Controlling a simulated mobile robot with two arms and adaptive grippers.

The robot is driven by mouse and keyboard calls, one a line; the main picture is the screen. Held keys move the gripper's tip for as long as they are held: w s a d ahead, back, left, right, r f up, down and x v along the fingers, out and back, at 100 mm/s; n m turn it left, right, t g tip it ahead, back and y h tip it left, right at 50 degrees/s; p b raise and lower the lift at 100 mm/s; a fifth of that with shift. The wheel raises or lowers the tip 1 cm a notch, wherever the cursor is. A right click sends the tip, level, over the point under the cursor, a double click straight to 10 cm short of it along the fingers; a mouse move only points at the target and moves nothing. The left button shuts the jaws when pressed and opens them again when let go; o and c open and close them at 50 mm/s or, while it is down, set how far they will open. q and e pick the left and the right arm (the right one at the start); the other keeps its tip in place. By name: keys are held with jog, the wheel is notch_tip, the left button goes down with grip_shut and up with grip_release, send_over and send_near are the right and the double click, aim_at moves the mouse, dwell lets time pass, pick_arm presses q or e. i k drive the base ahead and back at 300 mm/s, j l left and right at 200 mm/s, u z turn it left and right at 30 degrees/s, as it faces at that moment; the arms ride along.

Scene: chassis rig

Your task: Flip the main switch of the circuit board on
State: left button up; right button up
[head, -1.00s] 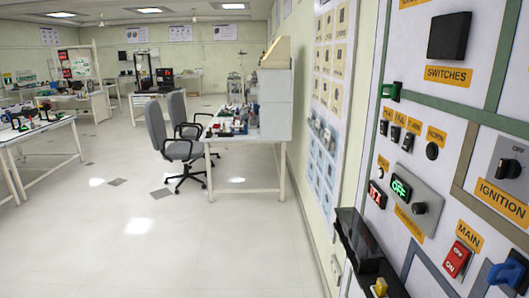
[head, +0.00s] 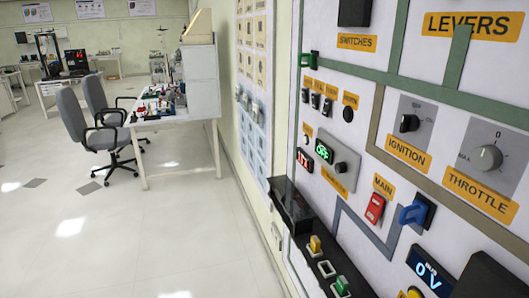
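The circuit board (head: 420,70) is a white wall panel filling the right of the head view, seen at an angle. The main switch is a red rocker (head: 375,208) under a yellow MAIN label (head: 384,186), right of a grey line on the panel. Its lettering is too small to read now. A blue lever (head: 415,213) on a dark base sits just right of it. Neither of my grippers is in view.
A dark ledge (head: 292,208) juts out at the panel's lower left. Ignition (head: 408,124) and throttle (head: 488,157) knobs sit to the right. Chairs (head: 75,125) and a workbench (head: 175,120) stand left; the floor between is clear.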

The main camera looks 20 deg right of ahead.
aim_at(375, 207)
jog(key=z, duration=1.2)
